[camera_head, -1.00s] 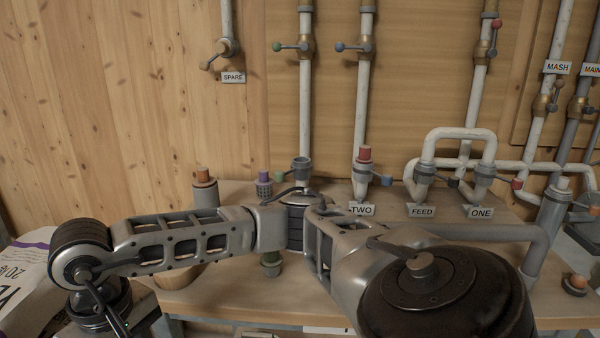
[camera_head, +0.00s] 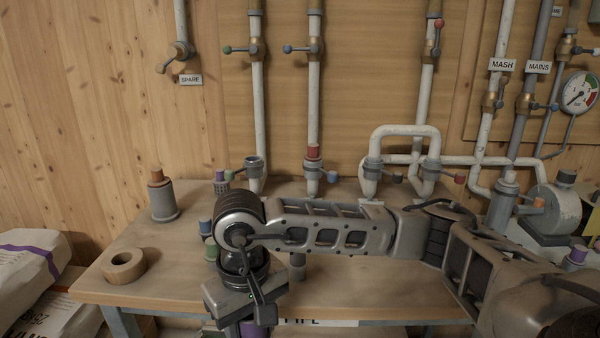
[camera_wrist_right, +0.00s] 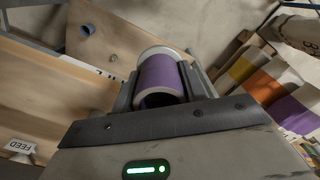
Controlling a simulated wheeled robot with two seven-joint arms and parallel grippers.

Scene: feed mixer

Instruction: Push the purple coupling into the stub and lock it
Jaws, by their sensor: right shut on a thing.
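My right gripper (camera_head: 252,318) is low over the front edge of the bench in the head view, pointing down. It is shut on the purple coupling (camera_wrist_right: 163,78), a purple cylinder with a pale rim, seen between the fingers in the wrist view. In the head view only a bit of purple (camera_head: 256,329) shows below the gripper. I cannot tell whether this is the stub meant. My left gripper is out of view.
Red-topped (camera_head: 314,153) and other pipe fittings stand to the right. Sacks (camera_head: 35,262) lie at left.

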